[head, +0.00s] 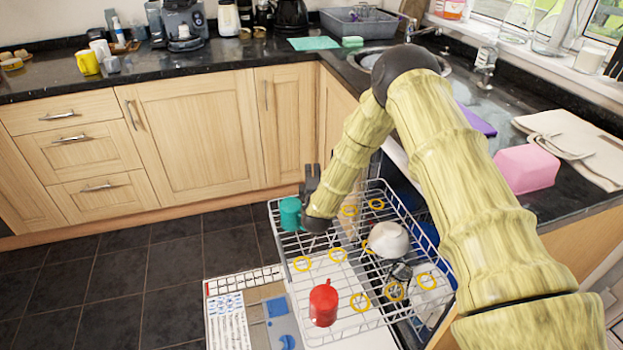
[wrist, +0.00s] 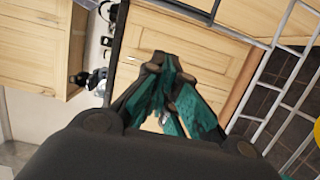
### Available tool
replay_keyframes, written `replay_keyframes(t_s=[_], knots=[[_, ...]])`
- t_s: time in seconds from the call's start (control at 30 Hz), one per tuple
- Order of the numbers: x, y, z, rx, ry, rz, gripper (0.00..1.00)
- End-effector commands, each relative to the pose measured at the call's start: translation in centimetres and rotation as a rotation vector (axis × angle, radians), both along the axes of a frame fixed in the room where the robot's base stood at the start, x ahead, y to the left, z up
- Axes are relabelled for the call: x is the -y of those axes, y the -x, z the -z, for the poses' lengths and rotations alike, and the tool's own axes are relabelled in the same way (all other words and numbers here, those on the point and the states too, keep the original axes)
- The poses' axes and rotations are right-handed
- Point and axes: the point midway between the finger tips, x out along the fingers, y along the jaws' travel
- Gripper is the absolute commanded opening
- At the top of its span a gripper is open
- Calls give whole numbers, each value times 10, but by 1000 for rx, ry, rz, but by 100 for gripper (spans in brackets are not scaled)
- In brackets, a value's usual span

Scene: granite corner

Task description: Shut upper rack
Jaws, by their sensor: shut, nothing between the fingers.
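The upper rack (head: 345,262), a white wire basket, is pulled out from under the right-hand counter in the head view. It holds a teal cup (head: 290,213), a red mug (head: 323,304) and a white bowl (head: 388,240). Several yellow rings show on its wires. My gripper (head: 311,178) is over the rack's far left corner, right beside the teal cup; I cannot tell whether it touches the rack. In the wrist view my gripper (wrist: 160,62) is shut and empty, with teal showing among its finger links. My arm hides part of the rack's far side.
The dishwasher's open door (head: 235,320) lies low below the rack. Wooden cabinets (head: 190,135) stand behind, with dark floor tiles (head: 150,270) clear at the left. The black counter (head: 560,205) overhangs at right, carrying a pink block (head: 526,168) and cloth (head: 570,140).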

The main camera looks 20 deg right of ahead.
Motion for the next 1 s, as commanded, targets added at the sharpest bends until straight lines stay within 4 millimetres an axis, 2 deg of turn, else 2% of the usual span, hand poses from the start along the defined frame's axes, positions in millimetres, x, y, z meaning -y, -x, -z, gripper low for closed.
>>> replay_keyframes(t_s=[0.03, 0.2, 0.4, 0.83, 1.0], knots=[[8, 1, 0, -2, 0, 4, 0], [23, 1, 0, -2, -1, 2, 0], [32, 0, 0, -2, -1, 1, 0], [33, 0, 1, -2, 0, 0, 0], [28, -4, 2, -2, 3, -16, 0]])
